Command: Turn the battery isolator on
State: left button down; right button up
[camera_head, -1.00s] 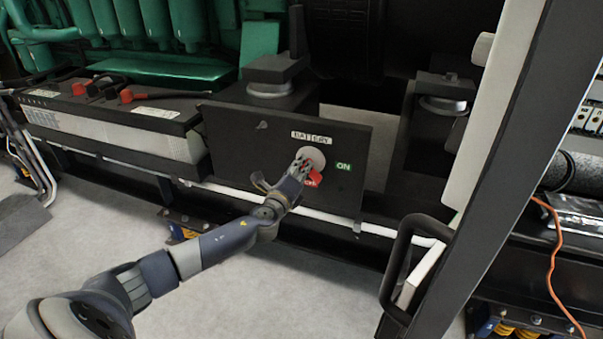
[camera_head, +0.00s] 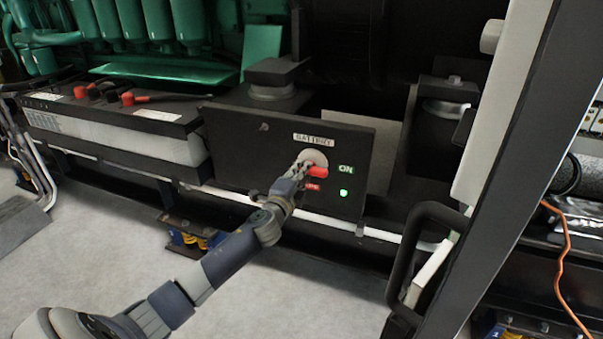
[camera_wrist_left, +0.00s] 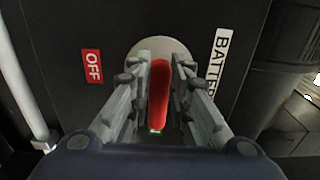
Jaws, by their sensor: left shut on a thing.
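The battery isolator's red handle (camera_head: 318,172) sits on a round pale plate (camera_head: 314,156) on the black panel (camera_head: 240,155). It lies about level and points right, toward the green ON label (camera_head: 346,170). The red OFF label (camera_head: 312,188) is below it. A small green light (camera_head: 344,193) glows under ON. My left gripper (camera_head: 304,165) is shut on the handle. In the left wrist view, the red handle (camera_wrist_left: 159,95) stands between the two fingers, with the OFF label (camera_wrist_left: 92,66) to the left and a bit of green at its lower end. My right gripper is not in view.
A battery (camera_head: 120,135) with red terminals stands left of the panel. A black frame post (camera_head: 515,150) with a handle (camera_head: 400,260) rises at the right. A white pipe (camera_head: 330,224) runs below the panel. The grey floor in front is clear around my arm.

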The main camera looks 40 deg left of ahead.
pick_arm(q)
jog(key=shift+a, duration=0.1)
dwell(0.3)
jog(key=c, duration=1.5)
grip_release()
jog(key=v, duration=1.2)
